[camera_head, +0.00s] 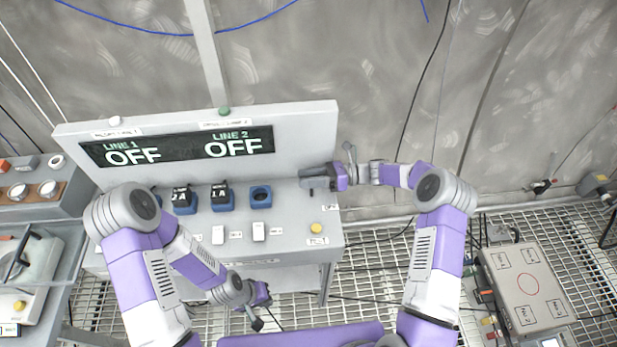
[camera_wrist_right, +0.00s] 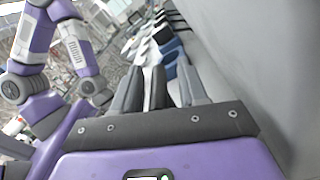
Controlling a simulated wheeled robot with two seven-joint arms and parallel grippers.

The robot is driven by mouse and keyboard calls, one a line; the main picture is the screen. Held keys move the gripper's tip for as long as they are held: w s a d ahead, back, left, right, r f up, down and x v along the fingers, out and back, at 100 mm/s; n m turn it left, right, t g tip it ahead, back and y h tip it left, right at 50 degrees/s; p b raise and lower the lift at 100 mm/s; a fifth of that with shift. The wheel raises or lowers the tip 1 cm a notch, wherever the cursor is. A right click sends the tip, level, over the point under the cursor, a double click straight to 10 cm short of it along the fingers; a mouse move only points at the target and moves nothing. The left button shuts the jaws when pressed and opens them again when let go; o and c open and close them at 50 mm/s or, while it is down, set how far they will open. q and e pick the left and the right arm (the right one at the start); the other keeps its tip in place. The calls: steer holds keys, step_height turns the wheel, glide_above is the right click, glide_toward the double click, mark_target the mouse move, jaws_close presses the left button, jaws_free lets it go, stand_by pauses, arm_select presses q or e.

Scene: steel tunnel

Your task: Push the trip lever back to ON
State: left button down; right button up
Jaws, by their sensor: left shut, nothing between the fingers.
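A grey console (camera_head: 290,131) carries a dark display (camera_head: 180,147) reading LINE 1 OFF and LINE 2 OFF. I cannot make out the trip lever clearly; the right end of the console is partly covered by my right gripper (camera_head: 306,179). That gripper is low over the console top, right of the blue socket (camera_head: 260,197). In the right wrist view its fingers (camera_wrist_right: 168,80) look apart, with the row of blue console parts beyond them. I cannot tell whether it touches anything. My left gripper (camera_head: 262,308) is shut and empty, below the console's front edge.
Blue blocks marked 2A (camera_head: 184,200) and 1A (camera_head: 221,197) stand on the console. White rocker switches (camera_head: 259,231) and a yellow button (camera_head: 316,228) sit nearer the front. A grey box (camera_head: 525,285) stands at right on the grating. A metal wall rises behind.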

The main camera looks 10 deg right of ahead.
steer(key=d, duration=0.7)
steer(key=shift+d, duration=0.3)
